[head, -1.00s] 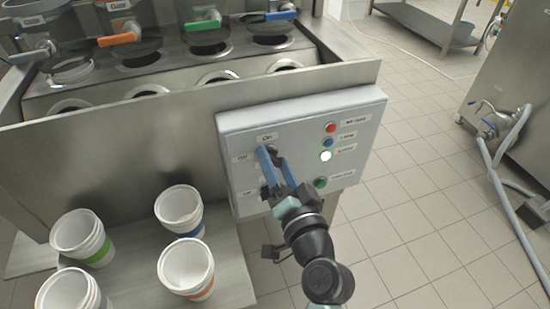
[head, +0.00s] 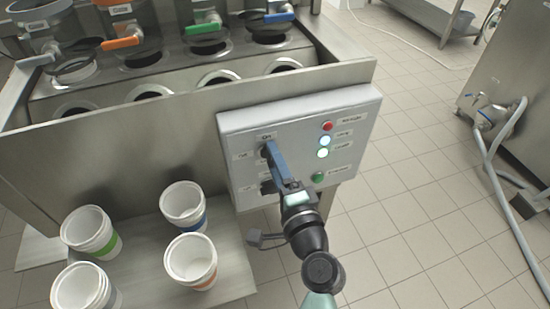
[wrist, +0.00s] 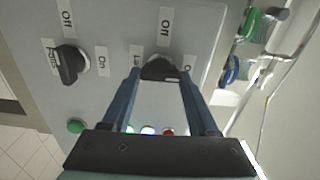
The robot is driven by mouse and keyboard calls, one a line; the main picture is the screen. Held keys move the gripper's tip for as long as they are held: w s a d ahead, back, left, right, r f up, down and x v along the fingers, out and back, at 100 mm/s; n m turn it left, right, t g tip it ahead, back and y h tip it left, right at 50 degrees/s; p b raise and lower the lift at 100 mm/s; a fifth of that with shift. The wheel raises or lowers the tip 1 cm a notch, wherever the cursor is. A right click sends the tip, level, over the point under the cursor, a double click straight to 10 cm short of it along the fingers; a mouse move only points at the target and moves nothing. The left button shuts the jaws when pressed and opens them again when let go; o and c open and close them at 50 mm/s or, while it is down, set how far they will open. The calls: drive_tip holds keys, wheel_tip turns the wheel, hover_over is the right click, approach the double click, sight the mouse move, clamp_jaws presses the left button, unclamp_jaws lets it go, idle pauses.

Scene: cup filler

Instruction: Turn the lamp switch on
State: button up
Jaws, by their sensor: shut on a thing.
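The grey control box (head: 233,122) carries two black rotary switches with On and Off labels. The upper switch (head: 263,151) is between the blue fingers of my gripper (head: 272,152). In the wrist view the upper switch (wrist: 160,68) is a dark knob with my gripper (wrist: 160,72) shut on it. Which way its pointer faces is hard to tell. The lower switch (head: 266,187) is free; in the wrist view this second knob (wrist: 72,65) is at the left. The blue indicator light (head: 325,140) glows pale cyan, and the white light (head: 323,153) below it is lit.
A red indicator (head: 327,126) and a green button (head: 318,177) are also on the box. Several white cups (head: 190,255) stand on the steel shelf at lower left. Dispensers with coloured handles (head: 121,43) are behind.

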idle(0.6)
drive_tip(key=o, duration=1.4)
drive_tip(key=shift+s, duration=0.1)
drive_tip(key=v, duration=1.3)
